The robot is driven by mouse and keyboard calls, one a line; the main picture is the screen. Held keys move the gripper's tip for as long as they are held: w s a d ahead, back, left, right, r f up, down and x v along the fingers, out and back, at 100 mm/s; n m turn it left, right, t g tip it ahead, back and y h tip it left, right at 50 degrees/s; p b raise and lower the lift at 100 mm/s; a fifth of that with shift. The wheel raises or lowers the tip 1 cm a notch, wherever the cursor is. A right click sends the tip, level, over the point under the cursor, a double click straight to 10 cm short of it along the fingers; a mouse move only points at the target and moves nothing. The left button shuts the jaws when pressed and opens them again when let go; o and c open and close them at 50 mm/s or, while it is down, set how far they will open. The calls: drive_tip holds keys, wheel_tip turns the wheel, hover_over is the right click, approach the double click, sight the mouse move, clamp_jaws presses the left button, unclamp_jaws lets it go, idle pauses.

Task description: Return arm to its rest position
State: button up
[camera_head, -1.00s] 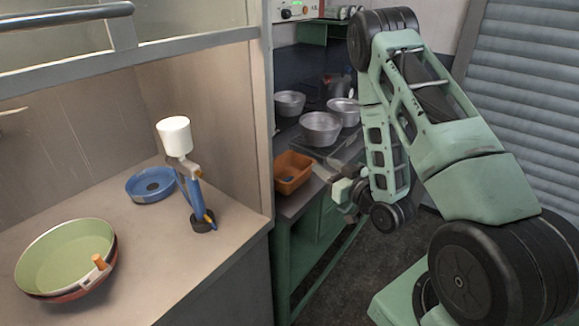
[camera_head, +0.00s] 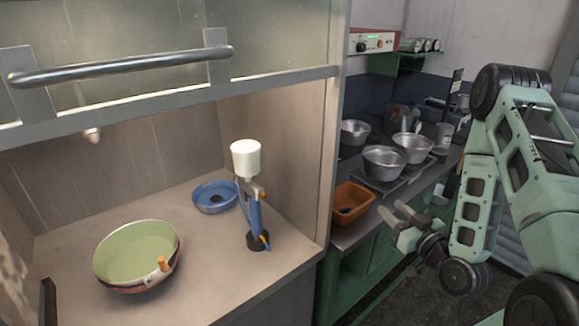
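My gripper (camera_head: 391,214) is at the right of the head view, on the end of my green arm. Its two fingers point left and are apart, with nothing seen between them. It appears in front of the green bench, just right of and below the orange tray. The arm is folded, with its elbow high at the right edge. The green pan (camera_head: 137,254) stands on the hood's worktop at the lower left, well apart from my gripper. An orange piece (camera_head: 161,264) shows at the pan's right rim.
A blue dish (camera_head: 214,197) and a blue spray gun with a white cup (camera_head: 245,159) stand on the worktop (camera_head: 205,264). The orange tray (camera_head: 352,202) and several metal bowls (camera_head: 384,163) are on the bench. The hood has a raised sash with a bar handle (camera_head: 122,67).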

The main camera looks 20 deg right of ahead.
drive_tip(key=w+a+r+n+g+y, duration=0.1)
drive_tip(key=a+n+g+y, duration=0.3)
drive_tip(key=a, duration=0.6)
drive_tip(key=w+a+n+g+h, duration=0.1)
drive_tip(key=w+a+n+g, duration=0.1)
drive_tip(key=a+g, duration=0.5)
drive_tip(key=s+a+r+g+h, duration=0.1)
drive_tip(key=s+a+r+g, duration=0.1)
drive_tip(key=s, duration=0.6)
drive_tip(key=s+a+r+g+h, duration=0.1)
drive_tip(key=s+a+r+g, duration=0.1)
drive_tip(key=s+a+r, duration=0.2)
drive_tip(key=s+a+r+n+g+h+b, duration=0.1)
drive_tip(key=s+a+r+g, duration=0.2)
drive_tip(key=s, duration=1)
drive_tip(key=a, duration=0.3)
drive_tip(key=shift+a+r, duration=0.25)
